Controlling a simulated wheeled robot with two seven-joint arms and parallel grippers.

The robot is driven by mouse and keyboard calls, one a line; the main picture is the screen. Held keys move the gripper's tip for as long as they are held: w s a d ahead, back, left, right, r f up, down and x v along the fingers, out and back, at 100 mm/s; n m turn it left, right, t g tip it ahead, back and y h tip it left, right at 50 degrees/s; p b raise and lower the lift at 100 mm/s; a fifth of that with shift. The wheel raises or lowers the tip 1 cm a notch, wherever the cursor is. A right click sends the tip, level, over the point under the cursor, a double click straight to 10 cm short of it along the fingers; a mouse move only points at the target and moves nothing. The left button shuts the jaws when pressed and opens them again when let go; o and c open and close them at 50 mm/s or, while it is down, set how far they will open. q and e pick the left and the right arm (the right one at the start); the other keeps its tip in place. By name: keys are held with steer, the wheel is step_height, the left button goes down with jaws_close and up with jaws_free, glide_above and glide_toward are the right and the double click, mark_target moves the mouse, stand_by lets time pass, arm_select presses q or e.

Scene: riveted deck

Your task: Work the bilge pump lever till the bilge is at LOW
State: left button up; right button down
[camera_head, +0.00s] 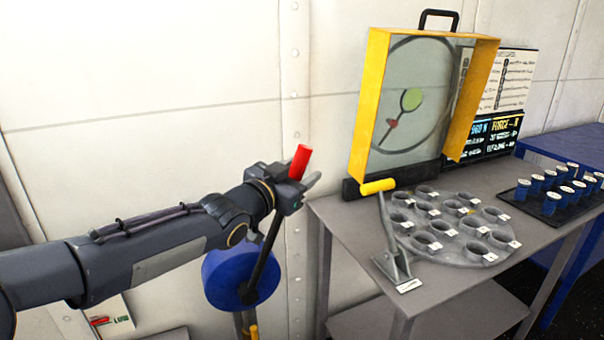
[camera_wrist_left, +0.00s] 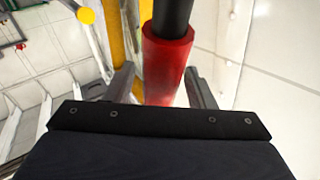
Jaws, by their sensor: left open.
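The pump lever is a dark rod (camera_head: 262,256) rising at a slant from a blue drum-shaped pump body (camera_head: 238,275), with a red grip (camera_head: 301,160) on its top end. My left gripper (camera_head: 300,179) is at the red grip, jaws open. In the left wrist view the red grip (camera_wrist_left: 167,68) stands between the two spread fingers (camera_wrist_left: 160,88); I cannot tell whether either finger touches it. A pale panel (camera_head: 116,318) with a red mark and green lettering shows at the lower left, partly hidden and too small to read. My right gripper is not in view.
A grey table (camera_head: 335,212) stands right of the pump. It holds a yellow-framed case (camera_head: 367,105), a round tray of cups (camera_head: 462,255), a small lever with a yellow handle (camera_head: 378,186) and a black tray of blue cans (camera_head: 540,215). A pale riveted wall (camera_head: 150,60) is behind.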

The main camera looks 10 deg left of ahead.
arm_select(q)
steer(key=shift+w+d, duration=0.25)
steer(key=shift+w, duration=0.25)
jaws_close()
